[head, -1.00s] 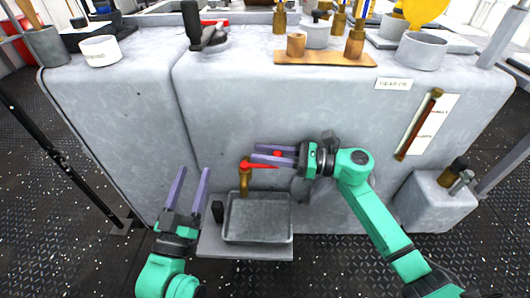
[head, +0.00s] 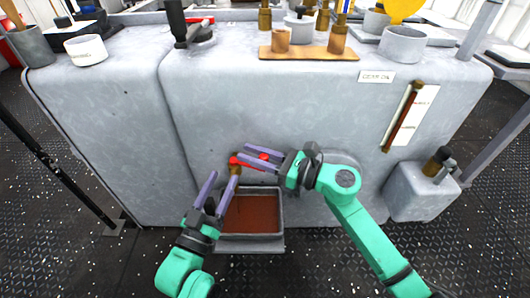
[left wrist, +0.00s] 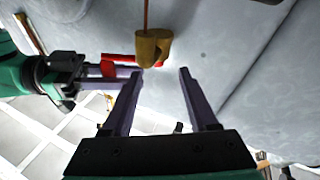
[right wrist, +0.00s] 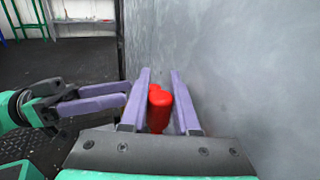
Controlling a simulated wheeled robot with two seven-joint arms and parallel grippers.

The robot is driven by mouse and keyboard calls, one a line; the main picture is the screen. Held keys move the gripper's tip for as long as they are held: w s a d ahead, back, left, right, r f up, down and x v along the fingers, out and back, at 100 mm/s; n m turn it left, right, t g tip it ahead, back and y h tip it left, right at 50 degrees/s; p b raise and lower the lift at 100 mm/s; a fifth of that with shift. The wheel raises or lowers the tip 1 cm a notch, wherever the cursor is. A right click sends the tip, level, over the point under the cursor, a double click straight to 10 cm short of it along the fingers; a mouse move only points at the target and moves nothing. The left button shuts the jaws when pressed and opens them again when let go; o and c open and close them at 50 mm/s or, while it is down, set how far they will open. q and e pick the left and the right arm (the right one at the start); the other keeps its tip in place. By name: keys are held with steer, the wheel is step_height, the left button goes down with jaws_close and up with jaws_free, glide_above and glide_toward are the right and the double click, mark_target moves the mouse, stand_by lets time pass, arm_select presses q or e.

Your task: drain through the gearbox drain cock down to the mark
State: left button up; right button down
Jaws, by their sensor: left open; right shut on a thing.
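The brass drain cock (head: 235,171) is low on the gearbox's front face, with a red lever (head: 263,156). My right gripper (head: 246,153) is shut on the lever, which also shows red between its fingers in the right wrist view (right wrist: 159,108). In the left wrist view a thin brown stream (left wrist: 146,14) runs from the cock (left wrist: 152,46). The grey tray (head: 281,212) below holds red-brown liquid (head: 252,214). My left gripper (head: 223,177) is open and empty close beside the cock. The sight tube (head: 402,115) is at right beside white labels; I cannot read its level exactly.
The gearbox top carries a wooden board (head: 312,53) with brass fittings, a grey cup (head: 402,45), a white cup (head: 86,48) and a black-handled lever (head: 178,22). A small grey block (head: 416,190) stands at right. The deck in front is mostly open.

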steer(key=shift+s+a, duration=0.1)
steer(key=shift+s, duration=0.1)
arm_select(q)
steer(key=shift+t+h, duration=0.4)
steer(key=shift+t, duration=0.2)
steer(key=r, duration=0.1)
steer(key=d+r, duration=0.1)
steer(key=w+r, duration=0.1)
steer(key=r, duration=0.1)
steer(key=shift+w+d, duration=0.1)
steer(key=shift+d, duration=0.1)
arm_select(e)
steer(key=shift+s+a, duration=0.1)
steer(key=shift+s, duration=0.05)
arm_select(q)
steer(key=shift+a, duration=0.1)
arm_select(e)
steer(key=shift+s+f, duration=0.1)
steer(key=shift+f, duration=0.05)
steer(key=c, duration=0.9)
jaws_free()
steer(key=shift+a, duration=0.1)
steer(key=shift+d, duration=0.2)
